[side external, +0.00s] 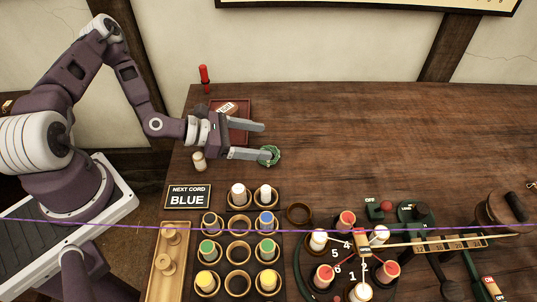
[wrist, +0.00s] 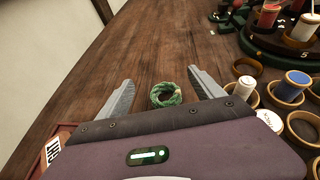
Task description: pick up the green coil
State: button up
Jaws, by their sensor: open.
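The green coil (side external: 269,155) is a small ring of green cord lying on the wooden table. In the side view it shows at the tip of my gripper's nearer finger, which partly overlaps it.
A dark red tray (side external: 240,107) sits behind my gripper. A sign reading "NEXT CORD BLUE" (side external: 188,196), a rack of coloured spools (side external: 252,226) and a numbered round stand (side external: 299,262) are in front.

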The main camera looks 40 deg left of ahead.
aim_at(258, 161)
notch_tip(258, 161, down, 4)
jog(key=x, duration=0.2)
jog(key=shift+w+d+f, duration=0.15)
jog(key=shift+d+f, duration=0.05)
jog(key=shift+f, duration=0.25)
jog(key=shift+w+d+f, duration=0.1)
jog(key=shift+w, duration=0.15)
jog(key=c, duration=1.5)
jog(key=shift+o, duration=0.2)
